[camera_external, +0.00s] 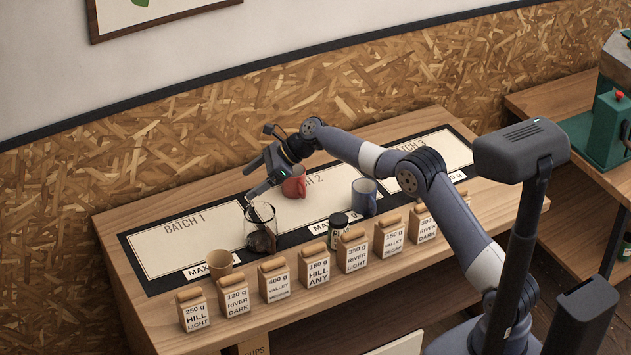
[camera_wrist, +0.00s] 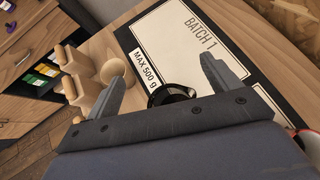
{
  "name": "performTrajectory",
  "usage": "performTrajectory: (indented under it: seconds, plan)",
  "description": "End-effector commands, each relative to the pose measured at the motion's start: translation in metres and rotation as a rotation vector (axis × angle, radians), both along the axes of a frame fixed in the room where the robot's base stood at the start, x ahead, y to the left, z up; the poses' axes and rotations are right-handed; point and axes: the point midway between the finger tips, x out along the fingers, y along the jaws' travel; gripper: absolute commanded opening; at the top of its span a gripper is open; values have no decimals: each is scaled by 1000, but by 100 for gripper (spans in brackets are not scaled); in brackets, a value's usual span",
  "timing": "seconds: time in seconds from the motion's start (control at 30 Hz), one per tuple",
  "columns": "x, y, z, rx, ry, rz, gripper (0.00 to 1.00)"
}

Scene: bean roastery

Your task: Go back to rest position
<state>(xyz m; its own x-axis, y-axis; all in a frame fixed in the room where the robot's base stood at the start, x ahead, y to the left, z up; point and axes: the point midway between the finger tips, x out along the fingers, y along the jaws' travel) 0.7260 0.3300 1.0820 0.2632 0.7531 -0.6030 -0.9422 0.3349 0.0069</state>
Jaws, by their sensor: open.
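My gripper (camera_external: 256,190) is open and empty, with its fingers pointing down and to the left over the Batch 1 side of the table. A clear glass vessel (camera_external: 262,212) with dark contents stands just below the fingertips, at the right edge of the Batch 1 mat (camera_external: 180,240). In the wrist view my gripper (camera_wrist: 165,75) has its two fingers spread wide. A dark round rim (camera_wrist: 160,97) shows between and below them, mostly hidden by the gripper body. I cannot tell whether a finger touches the glass.
A red mug (camera_external: 294,187) stands close behind the gripper, and a blue mug (camera_external: 364,200) farther right. A dark jar (camera_external: 338,231) and a tan cup (camera_external: 220,262) stand nearby. Several labelled bags (camera_external: 276,283) line the front edge. The left of the Batch 1 mat is clear.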

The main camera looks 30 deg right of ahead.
Motion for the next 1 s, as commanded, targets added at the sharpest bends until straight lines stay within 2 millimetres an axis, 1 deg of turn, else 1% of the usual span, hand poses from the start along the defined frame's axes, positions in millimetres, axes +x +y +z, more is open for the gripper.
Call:
performTrajectory:
  seconds: [0.03, 0.2, 0.5, 0.77, 1.0]
  plan:
    - [3, -11, 2, 0, 1, -32, 84]
    - [12, -43, 6, 1, 1, -138, 84]
    - [20, -102, 9, 6, 0, -320, 84]
    - [18, -155, 9, 12, -3, -475, 84]
    - [11, -202, 8, 21, -7, -613, 84]
